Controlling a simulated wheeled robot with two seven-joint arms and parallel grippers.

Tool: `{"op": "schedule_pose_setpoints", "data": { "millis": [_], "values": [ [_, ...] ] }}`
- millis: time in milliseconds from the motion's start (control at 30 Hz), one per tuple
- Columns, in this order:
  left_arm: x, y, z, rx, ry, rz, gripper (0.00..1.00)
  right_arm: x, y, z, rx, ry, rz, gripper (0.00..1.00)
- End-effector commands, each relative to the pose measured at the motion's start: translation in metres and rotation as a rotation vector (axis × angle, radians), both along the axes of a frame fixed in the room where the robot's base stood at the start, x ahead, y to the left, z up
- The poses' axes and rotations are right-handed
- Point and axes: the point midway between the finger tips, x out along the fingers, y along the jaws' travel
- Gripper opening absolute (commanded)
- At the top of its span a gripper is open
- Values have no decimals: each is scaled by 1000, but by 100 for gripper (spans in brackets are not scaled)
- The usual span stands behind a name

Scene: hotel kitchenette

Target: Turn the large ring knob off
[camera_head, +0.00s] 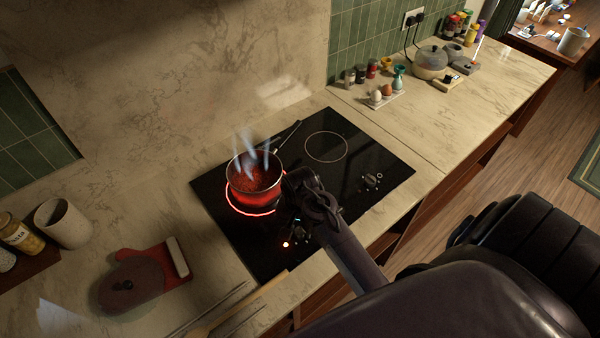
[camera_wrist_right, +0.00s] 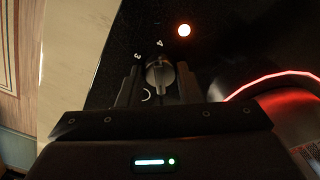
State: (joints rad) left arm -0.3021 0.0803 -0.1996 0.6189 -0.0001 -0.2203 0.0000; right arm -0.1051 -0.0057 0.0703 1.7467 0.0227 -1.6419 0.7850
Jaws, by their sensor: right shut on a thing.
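The black cooktop (camera_head: 353,195) has a dark ring knob near its front edge, seen in the right wrist view (camera_wrist_right: 159,68). Marks "3" and "4" are printed beside the knob. A red indicator light (camera_wrist_right: 184,30) glows beyond it and also shows in the head view (camera_head: 286,244). My right gripper (camera_wrist_right: 158,88) is shut on the knob, with one finger on each side of it. In the head view, my right arm partly hides the knob area. A pot (camera_head: 253,178) of red food steams on the glowing large ring (camera_head: 236,209). My left gripper is not in view.
A second knob (camera_head: 371,181) sits at the right of the cooktop, near an unlit ring (camera_head: 326,147). The pot's handle (camera_head: 286,134) points to the back right. A red mitt (camera_head: 150,278) and wooden utensils lie on the left counter. Egg cups and jars stand at the back.

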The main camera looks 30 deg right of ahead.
Motion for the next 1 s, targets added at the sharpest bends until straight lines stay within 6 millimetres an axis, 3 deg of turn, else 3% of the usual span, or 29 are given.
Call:
{"op": "schedule_pose_setpoints", "data": {
  "millis": [1000],
  "values": [
    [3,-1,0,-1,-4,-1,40,1,0,1,0,-2,841,9]
  ]
}}
